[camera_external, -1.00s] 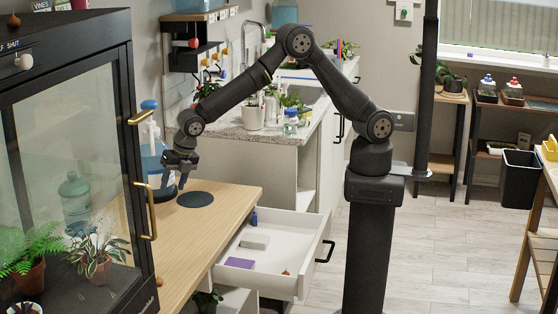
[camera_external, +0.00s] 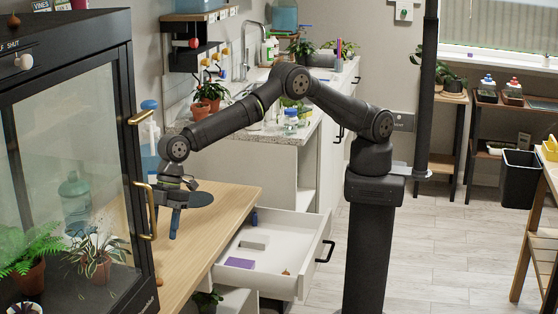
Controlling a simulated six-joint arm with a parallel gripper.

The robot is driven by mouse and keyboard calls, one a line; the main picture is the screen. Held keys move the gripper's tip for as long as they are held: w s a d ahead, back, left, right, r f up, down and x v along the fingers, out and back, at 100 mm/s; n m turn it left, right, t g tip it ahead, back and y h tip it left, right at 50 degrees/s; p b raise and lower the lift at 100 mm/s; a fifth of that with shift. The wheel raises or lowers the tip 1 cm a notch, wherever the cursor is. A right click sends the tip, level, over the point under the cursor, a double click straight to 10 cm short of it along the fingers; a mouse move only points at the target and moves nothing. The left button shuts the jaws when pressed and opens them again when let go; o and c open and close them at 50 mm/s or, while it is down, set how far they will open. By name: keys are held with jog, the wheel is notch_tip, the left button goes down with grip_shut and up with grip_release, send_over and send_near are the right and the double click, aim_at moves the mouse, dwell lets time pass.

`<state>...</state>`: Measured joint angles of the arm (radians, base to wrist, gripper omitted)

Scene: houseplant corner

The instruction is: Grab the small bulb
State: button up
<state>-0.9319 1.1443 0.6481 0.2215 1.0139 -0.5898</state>
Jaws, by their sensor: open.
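Three small brown bulb-shaped things show, and I cannot tell for sure which is the small bulb. One bulb (camera_external: 159,281) lies on the wooden counter, close against the glass cabinet's corner. Another bulb (camera_external: 286,273) is in the open drawer, near its front. A third bulb (camera_external: 14,20) sits on top of the black cabinet. My gripper (camera_external: 168,226) is open and points down over the counter, beside the cabinet's door handle. It is empty and apart from all three bulbs. The counter bulb is the nearest to it.
The black glass cabinet (camera_external: 120,95) with brass handles stands close at my gripper's left. The open drawer (camera_external: 318,252) also holds a purple block (camera_external: 240,263). Potted plants stand on the far worktop.

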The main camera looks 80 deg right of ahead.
send_near(159, 281)
jog(key=f, duration=0.1)
jog(key=w+f, duration=0.1)
jog(key=shift+a+f, duration=0.2)
jog(key=shift+f, duration=0.15)
jog(key=shift+x, duration=2.7)
jog(key=shift+s, duration=0.2)
grip_shut()
